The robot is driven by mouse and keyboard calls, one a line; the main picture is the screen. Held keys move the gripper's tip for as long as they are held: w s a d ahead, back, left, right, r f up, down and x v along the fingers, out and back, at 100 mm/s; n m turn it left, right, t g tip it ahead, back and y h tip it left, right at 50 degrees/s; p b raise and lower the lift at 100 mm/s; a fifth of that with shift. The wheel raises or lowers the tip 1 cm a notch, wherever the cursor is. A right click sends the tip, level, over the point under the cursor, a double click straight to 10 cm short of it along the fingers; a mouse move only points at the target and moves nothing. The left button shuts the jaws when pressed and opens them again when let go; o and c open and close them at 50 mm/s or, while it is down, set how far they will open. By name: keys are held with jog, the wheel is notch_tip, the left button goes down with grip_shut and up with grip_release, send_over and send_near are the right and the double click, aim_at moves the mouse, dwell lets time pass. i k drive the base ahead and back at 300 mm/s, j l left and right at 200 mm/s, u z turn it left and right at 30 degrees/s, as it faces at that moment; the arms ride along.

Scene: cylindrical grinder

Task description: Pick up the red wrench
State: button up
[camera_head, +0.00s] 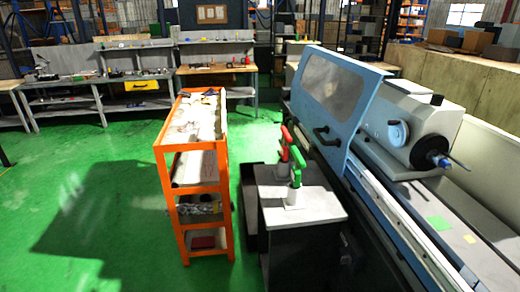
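A red wrench (285,145) stands upright on the grey top of a dark cabinet (325,207), slightly right of the middle of the head camera view. A green wrench (297,170) stands upright close to it, nearer to me and slightly to the right, in a pale holder (293,198). The lower part of the red wrench is partly hidden by the green one. My gripper is not in view.
An orange shelf cart (226,195) stands left of the cabinet. A blue and white grinding machine (345,90) fills the right side. Workbenches (95,92) line the back. The green floor (95,215) at the left is open.

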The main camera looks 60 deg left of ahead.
aim_at(284, 148)
jog(key=u, duration=1.9)
jog(key=z, duration=2.75)
jog(key=u, duration=2.75)
